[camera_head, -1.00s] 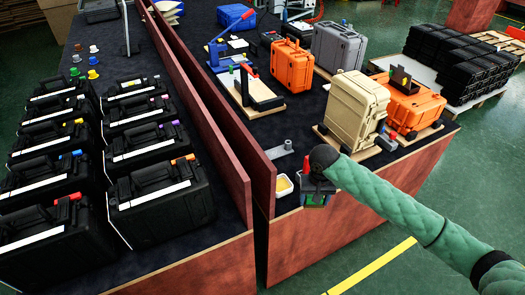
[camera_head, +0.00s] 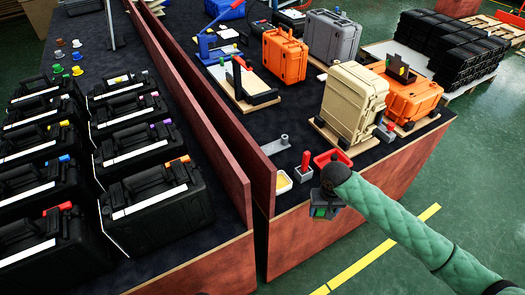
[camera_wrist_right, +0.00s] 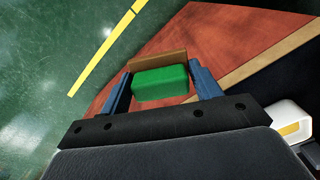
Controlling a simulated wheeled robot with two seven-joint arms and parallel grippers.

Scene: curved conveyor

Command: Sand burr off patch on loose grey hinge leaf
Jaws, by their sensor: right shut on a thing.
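My right gripper (camera_head: 322,212) is beyond the front edge of the dark bench top, over the reddish side panel. In the right wrist view the gripper (camera_wrist_right: 160,85) is shut on a green block (camera_wrist_right: 160,82) with a brown layer (camera_wrist_right: 157,60) on its far face, which looks like a sanding block. A flat grey piece with a round upright end (camera_head: 276,146), apparently the hinge leaf, lies on the bench beside the reddish divider, apart from the gripper. Its patch and any burr are too small to tell. My left gripper is not in view.
A small white tray with yellow contents (camera_head: 283,182), a red-handled tool in a grey base (camera_head: 304,168) and a red tray (camera_head: 333,158) stand near the gripper. A beige case (camera_head: 352,103) stands behind. The reddish divider (camera_head: 205,95) runs along the left.

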